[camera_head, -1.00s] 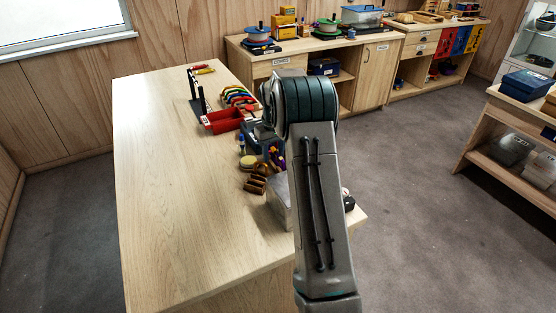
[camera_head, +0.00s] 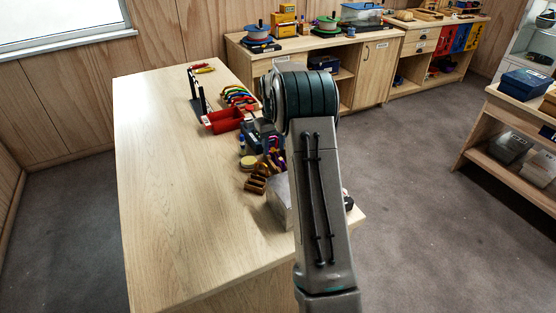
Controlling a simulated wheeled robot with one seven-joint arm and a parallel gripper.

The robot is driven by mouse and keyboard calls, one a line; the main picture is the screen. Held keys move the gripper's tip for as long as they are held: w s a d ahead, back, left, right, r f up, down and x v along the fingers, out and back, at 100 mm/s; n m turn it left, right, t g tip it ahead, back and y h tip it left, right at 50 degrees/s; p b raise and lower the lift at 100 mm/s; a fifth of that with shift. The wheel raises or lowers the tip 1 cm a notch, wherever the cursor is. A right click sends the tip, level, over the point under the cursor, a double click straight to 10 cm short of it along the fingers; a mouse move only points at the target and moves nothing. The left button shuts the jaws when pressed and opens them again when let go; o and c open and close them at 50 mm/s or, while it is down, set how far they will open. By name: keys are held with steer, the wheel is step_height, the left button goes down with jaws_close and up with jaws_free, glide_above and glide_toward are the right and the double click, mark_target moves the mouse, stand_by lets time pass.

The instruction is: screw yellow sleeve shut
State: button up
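The yellow sleeve cannot be made out at this size. A small cluster of purple and yellow gear (camera_head: 274,155) sits on the wooden table (camera_head: 190,190), just left of my arm, and my arm hides part of that area. My arm's dark elbow and grey link fill the middle of the view. My gripper does not show; I cannot see its fingers or whether it holds anything.
A red bin (camera_head: 223,119), a row of coloured curved pieces (camera_head: 238,95) and a dark upright stand (camera_head: 197,92) are farther back on the table. Brown wooden blocks (camera_head: 257,183) and a grey box (camera_head: 280,197) lie nearer. The table's left side is clear.

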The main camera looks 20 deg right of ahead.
steer(key=shift+a, duration=0.8)
steer(key=shift+f+b, duration=0.2)
steer(key=shift+b, duration=0.1)
steer(key=shift+f, duration=0.45)
steer(key=shift+d, duration=0.75)
step_height(320, 180, up, 10)
steer(key=p, duration=0.6)
